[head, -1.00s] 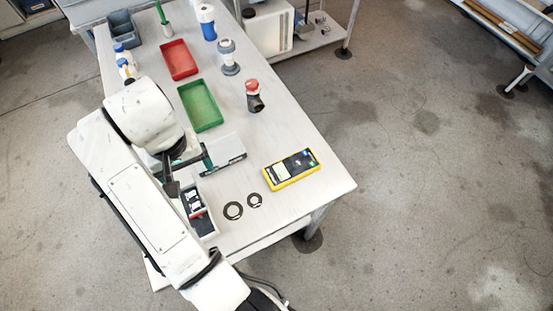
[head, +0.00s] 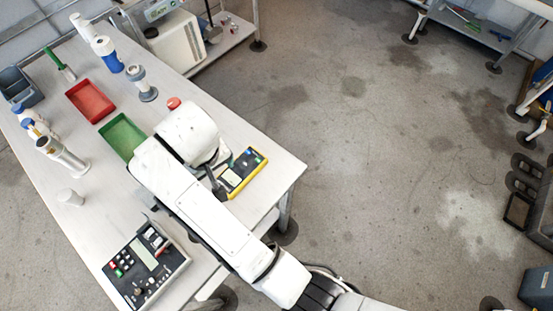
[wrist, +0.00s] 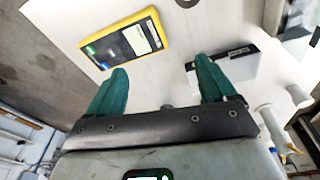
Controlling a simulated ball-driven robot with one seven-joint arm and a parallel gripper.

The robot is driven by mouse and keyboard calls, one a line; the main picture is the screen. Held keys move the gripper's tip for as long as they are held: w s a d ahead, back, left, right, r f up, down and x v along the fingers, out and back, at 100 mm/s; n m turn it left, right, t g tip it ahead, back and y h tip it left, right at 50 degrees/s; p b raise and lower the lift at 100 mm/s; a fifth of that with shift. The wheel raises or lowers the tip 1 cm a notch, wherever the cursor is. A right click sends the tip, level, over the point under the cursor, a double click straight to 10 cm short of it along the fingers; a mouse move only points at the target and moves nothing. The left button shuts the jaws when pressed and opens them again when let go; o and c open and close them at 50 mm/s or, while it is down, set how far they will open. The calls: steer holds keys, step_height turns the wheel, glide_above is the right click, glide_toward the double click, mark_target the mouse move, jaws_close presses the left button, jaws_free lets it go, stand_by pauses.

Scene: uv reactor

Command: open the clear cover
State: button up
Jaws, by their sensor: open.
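A black control box (head: 147,265) with buttons, a pale panel and a red part sits at the table's near left corner in the head view. I cannot make out a clear cover on it for certain. Part of it shows at the top right of the wrist view (wrist: 298,14). My gripper (wrist: 162,66) has its two green fingers apart with nothing between them. It is over the table, to the right of the control box, near the yellow-edged meter (head: 243,172). A flat grey piece with a dark labelled edge (wrist: 240,69) lies below and beside the right finger in the wrist view.
A green tray (head: 122,136), a red tray (head: 92,100), a grey-collared fitting (head: 141,84) and a white cup (head: 70,198) stand on the table (head: 100,225). Open floor lies right of the table.

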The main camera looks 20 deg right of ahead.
steer(key=d+f, duration=0.1)
steer(key=d, duration=0.7)
steer(key=s+d+f+m+t, duration=0.1)
steer(key=d, duration=0.6)
steer(key=shift+s+d+f+m, duration=0.25)
steer(key=shift+d+m, duration=0.05)
steer(key=shift+d, duration=0.1)
